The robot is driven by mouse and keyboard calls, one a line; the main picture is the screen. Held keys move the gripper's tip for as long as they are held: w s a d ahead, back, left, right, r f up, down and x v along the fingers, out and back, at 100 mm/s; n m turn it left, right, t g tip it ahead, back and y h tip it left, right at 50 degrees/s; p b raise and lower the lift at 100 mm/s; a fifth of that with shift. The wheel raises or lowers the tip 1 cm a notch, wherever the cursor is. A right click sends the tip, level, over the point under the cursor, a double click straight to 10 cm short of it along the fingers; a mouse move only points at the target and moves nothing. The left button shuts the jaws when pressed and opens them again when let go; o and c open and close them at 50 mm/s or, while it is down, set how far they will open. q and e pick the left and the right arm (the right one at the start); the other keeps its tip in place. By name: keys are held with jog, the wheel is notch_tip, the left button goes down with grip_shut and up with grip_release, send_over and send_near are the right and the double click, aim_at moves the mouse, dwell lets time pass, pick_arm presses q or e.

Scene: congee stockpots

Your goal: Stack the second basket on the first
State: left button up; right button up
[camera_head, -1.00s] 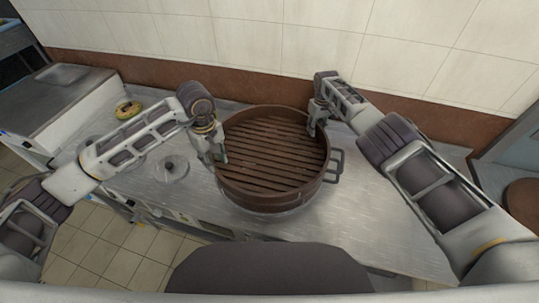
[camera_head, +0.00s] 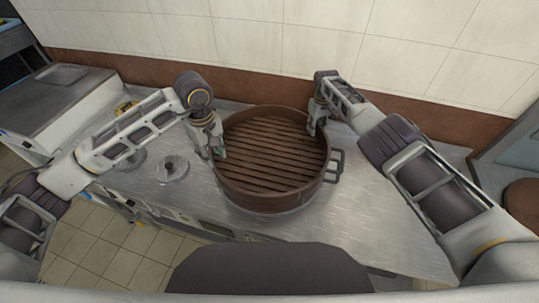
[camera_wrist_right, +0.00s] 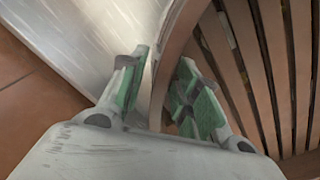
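A round brown slatted basket (camera_head: 270,196) sits over the pot in the middle of the counter. I see only one basket rim from above; I cannot tell whether another basket is hidden beneath it. My left gripper (camera_head: 219,150) is at the basket's left rim and appears shut on it, with part of its fingers hidden. My right gripper (camera_head: 315,128) is at the far right rim. In the right wrist view, the fingers of my right gripper (camera_wrist_right: 162,95) straddle the basket wall (camera_wrist_right: 181,35), close on both sides.
A looped metal handle (camera_head: 338,163) sticks out right of the basket. A clear round lid (camera_head: 172,170) lies on the counter (camera_head: 360,225) to the left. The tiled wall (camera_head: 300,35) stands close behind. The counter's right part is clear.

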jog(key=shift+r, duration=5.85)
notch_tip(320, 180, up, 9)
jog(key=p, duration=0.9)
jog(key=shift+r+p, duration=0.6)
